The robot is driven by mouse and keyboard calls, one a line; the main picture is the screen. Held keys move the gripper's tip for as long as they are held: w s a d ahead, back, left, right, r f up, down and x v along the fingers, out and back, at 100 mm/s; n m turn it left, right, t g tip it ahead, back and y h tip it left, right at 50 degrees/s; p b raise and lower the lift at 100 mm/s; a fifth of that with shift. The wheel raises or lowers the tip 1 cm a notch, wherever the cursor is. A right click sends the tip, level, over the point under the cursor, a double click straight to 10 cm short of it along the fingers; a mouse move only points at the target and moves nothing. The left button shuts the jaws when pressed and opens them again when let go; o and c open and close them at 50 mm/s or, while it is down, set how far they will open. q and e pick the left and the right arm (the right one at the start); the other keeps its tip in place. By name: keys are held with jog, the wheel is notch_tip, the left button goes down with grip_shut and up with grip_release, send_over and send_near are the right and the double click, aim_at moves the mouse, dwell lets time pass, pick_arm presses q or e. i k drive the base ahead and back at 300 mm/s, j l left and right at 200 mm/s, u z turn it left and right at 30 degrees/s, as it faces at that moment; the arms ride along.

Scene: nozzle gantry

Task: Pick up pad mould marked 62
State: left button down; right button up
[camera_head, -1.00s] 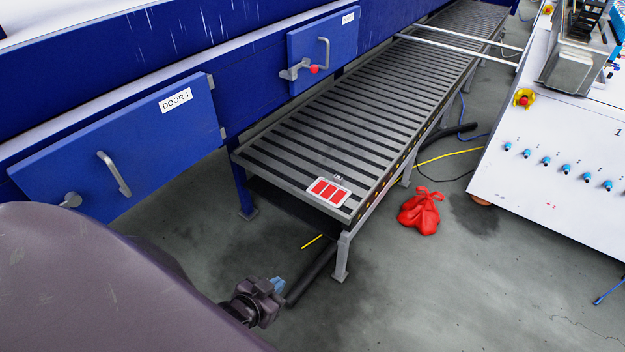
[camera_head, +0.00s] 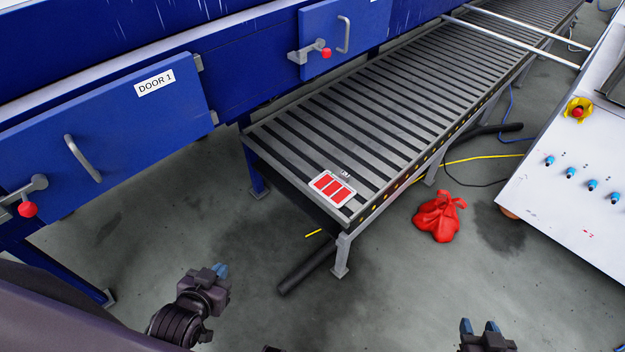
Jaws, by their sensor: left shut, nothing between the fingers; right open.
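My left gripper (camera_head: 219,271) is at the lower left, over the floor, shut and empty, well short of the conveyor. My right gripper (camera_head: 480,326) shows at the bottom edge, right of centre, open and empty, apart from the mould. Most of the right arm is out of view.
A blue machine with a door marked DOOR 1 (camera_head: 110,110) runs along the left. A red bag (camera_head: 438,216) lies on the floor right of the conveyor leg (camera_head: 342,256). A dark pipe (camera_head: 305,268) lies below. A white panel (camera_head: 585,165) stands at right. The floor in front is mostly clear.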

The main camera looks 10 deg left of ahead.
aim_at(334, 189)
jog(key=i+l+u, duration=0.15)
jog(key=l+u, duration=0.15)
jog(key=i+l+u, duration=0.15)
jog(key=l+u, duration=0.5)
jog(key=i+l+u, duration=0.1)
jog(key=l+u, duration=0.2)
